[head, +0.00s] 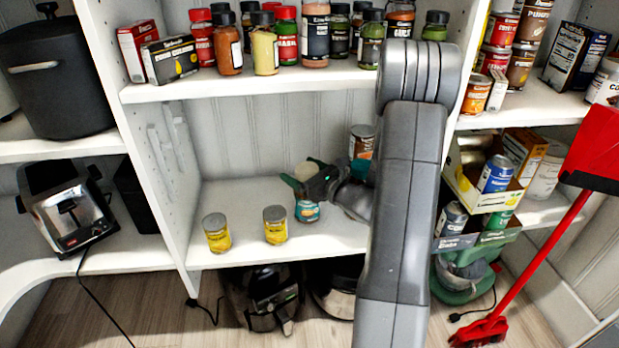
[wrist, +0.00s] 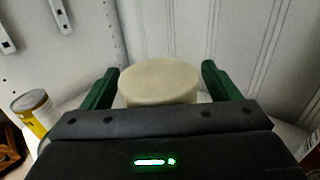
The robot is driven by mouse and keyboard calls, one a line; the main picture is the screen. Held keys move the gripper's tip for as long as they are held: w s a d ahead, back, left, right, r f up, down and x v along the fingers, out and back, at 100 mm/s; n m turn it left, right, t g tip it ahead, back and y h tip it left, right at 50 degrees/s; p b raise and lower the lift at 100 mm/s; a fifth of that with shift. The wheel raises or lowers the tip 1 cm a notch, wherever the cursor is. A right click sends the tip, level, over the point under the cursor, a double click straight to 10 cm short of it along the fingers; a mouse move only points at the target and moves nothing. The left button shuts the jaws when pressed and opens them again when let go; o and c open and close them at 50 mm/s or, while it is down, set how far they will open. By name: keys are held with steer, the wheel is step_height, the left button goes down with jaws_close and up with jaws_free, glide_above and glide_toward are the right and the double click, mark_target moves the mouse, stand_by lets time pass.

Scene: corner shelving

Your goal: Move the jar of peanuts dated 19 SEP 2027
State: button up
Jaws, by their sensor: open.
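A jar with a wide cream lid (head: 306,171) stands on the middle shelf, and a teal label (head: 307,211) shows below my gripper, seemingly on the same jar. My gripper (head: 304,180) is open around it. In the wrist view the cream lid (wrist: 158,83) sits between the two green fingers (wrist: 160,88), with gaps on both sides. No date can be read, and most of the jar's body is hidden by my gripper. Another container (head: 361,142) stands behind, partly hidden by my arm.
Two yellow cans (head: 217,233) (head: 275,225) stand left of the jar; one yellow can (wrist: 36,112) shows in the wrist view. The shelf (head: 245,195) is otherwise clear on the left. Spice jars (head: 265,45) crowd the shelf above. A full carton (head: 462,185) stands right.

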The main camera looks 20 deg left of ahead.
steer(key=c, duration=1.4)
steer(key=shift+c, duration=0.2)
steer(key=shift+s, duration=0.1)
